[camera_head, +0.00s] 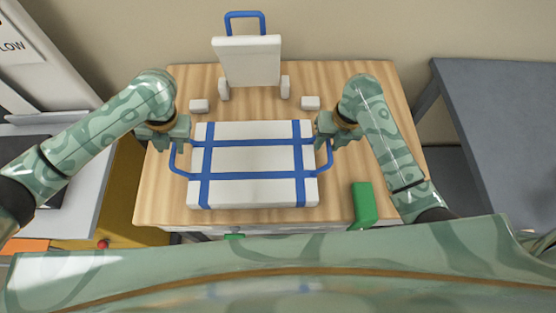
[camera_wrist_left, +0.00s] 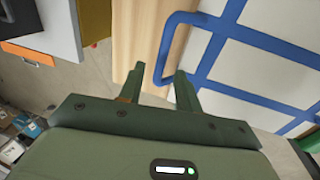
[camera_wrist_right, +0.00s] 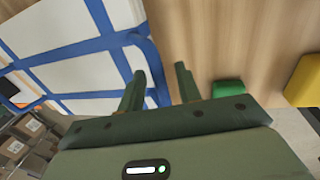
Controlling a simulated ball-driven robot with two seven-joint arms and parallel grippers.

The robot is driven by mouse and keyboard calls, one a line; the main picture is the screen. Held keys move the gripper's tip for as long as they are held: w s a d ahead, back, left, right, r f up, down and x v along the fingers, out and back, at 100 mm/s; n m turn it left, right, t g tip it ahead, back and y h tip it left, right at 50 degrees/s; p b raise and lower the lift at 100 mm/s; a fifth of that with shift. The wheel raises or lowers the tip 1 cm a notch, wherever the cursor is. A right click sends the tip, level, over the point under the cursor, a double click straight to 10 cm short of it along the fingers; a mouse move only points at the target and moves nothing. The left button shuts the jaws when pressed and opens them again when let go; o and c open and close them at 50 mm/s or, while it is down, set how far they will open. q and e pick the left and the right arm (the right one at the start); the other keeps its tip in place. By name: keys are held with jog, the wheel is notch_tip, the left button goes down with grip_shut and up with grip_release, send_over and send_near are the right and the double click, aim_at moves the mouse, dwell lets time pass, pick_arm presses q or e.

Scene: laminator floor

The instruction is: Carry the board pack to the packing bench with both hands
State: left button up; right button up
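The board pack (camera_head: 250,160) is a white slab with blue straps, lying flat on a wooden table (camera_head: 375,150). It has a blue loop handle on its left (camera_head: 175,165) and right (camera_head: 328,165) sides. My left gripper (camera_head: 180,142) is at the left handle; in the left wrist view its fingers (camera_wrist_left: 158,88) are apart, with the handle's bend by the gap. My right gripper (camera_head: 326,140) is at the right handle; its fingers (camera_wrist_right: 158,85) are apart, with the handle running between them. I cannot tell whether either touches.
A grey table (camera_head: 500,100), possibly the packing bench, stands to the right across a gap. A white stand with a blue loop (camera_head: 250,60) and small white blocks (camera_head: 310,103) are behind the pack. A green block (camera_head: 363,203) lies front right. A machine (camera_head: 30,60) stands left.

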jog(key=shift+r, duration=0.1)
pick_arm(q)
notch_tip(320, 180, up, 7)
jog(key=d, duration=0.1)
jog(key=shift+d, duration=0.2)
pick_arm(e)
notch_tip(320, 180, up, 12)
jog(key=d, duration=0.2)
jog(key=shift+f, duration=0.2)
jog(key=shift+d, duration=0.1)
